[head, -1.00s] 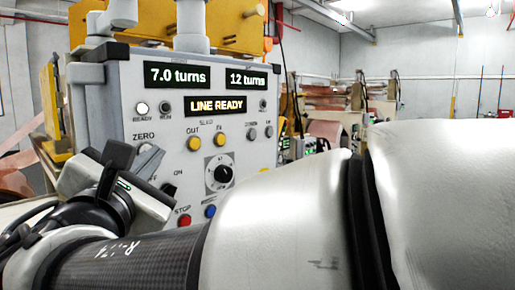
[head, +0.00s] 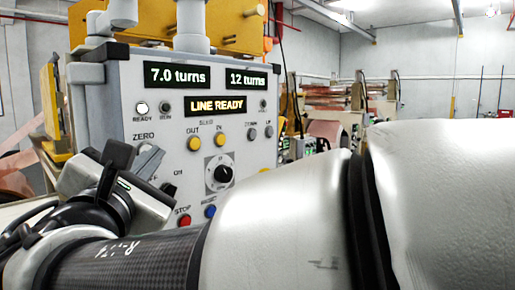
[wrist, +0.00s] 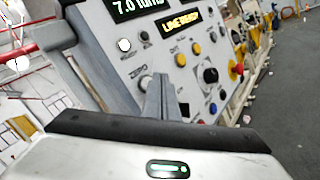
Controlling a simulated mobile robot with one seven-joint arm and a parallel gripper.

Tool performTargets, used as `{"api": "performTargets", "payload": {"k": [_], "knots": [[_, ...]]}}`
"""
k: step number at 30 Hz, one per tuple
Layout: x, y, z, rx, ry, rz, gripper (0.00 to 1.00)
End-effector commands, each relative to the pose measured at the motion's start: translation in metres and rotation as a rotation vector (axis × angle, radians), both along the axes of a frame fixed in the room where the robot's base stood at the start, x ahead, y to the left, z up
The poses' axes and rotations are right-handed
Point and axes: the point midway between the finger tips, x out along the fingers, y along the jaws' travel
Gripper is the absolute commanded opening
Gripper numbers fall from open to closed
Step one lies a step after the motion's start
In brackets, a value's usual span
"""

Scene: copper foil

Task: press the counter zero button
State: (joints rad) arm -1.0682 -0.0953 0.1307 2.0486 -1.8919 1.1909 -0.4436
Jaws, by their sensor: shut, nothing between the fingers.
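In the wrist view the closed fingers (wrist: 157,82) point at the same place. I cannot tell whether they touch the button.
A second display (head: 246,80) reads "12 turns" and another (head: 216,105) reads "LINE READY". Yellow buttons (head: 194,143), a black dial (head: 223,174) and a red stop button (head: 184,220) lie right of and below my fingers. My arm covers the lower foreground.

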Motion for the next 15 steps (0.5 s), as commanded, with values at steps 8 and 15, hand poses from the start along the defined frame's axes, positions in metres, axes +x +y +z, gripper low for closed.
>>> {"api": "performTargets", "payload": {"k": [8, 15], "knots": [[0.0025, 0.0027, -0.0010, 0.000, 0.001, -0.001, 0.00], [0.0052, 0.0069, 0.0002, 0.000, 0.000, 0.000, 0.00]]}}
